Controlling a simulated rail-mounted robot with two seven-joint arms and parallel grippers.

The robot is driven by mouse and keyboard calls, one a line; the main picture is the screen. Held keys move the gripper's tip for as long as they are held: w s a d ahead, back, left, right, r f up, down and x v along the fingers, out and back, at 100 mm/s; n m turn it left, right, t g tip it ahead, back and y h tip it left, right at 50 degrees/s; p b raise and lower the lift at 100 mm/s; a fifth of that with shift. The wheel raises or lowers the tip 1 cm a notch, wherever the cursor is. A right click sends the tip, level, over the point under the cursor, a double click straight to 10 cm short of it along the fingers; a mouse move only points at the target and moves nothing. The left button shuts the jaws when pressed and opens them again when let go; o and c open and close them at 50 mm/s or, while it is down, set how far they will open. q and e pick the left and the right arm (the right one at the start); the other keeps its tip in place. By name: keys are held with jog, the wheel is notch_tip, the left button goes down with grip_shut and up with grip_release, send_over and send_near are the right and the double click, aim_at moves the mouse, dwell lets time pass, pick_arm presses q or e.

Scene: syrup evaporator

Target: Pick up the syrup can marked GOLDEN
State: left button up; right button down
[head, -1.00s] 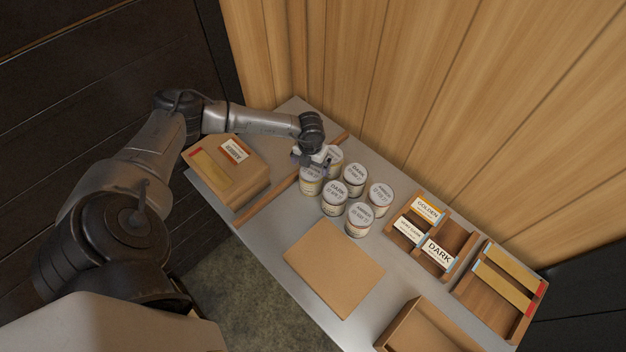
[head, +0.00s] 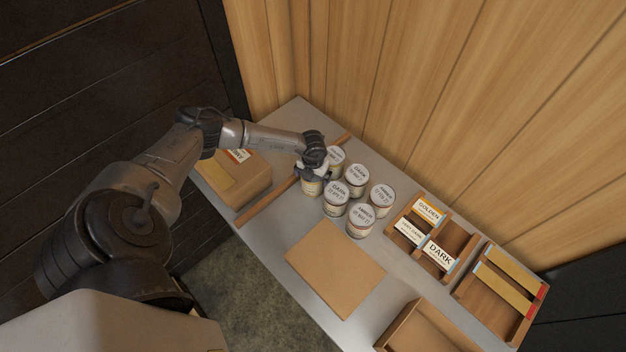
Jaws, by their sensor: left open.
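Several white syrup cans with printed lids stand in a cluster on the grey table. The front left can (head: 311,187) has a yellowish band on its side; its lid is mostly hidden by my left gripper, so I cannot read its mark. My left gripper (head: 314,174) is open, right over that can. Another can (head: 335,156) stands just behind the gripper. The lids of the cans beside it (head: 336,192) and behind (head: 356,174) read DARK. Two more cans (head: 361,220) and (head: 382,196) appear to read AMBER. My right gripper is not in view.
A divided wooden box (head: 447,271) holds label cards, including GOLDEN (head: 428,210) and DARK (head: 438,255). A wooden strip (head: 266,207) runs left of the cans. A brown board (head: 335,268) lies in front. A cardboard-coloured box (head: 240,182) stands left; wooden trays (head: 500,290) stand right.

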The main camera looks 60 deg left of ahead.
pick_arm(q)
jog(key=shift+c, duration=0.2)
jog(key=c, duration=1)
jog(key=shift+r, duration=0.1)
jog(key=shift+c, duration=0.7)
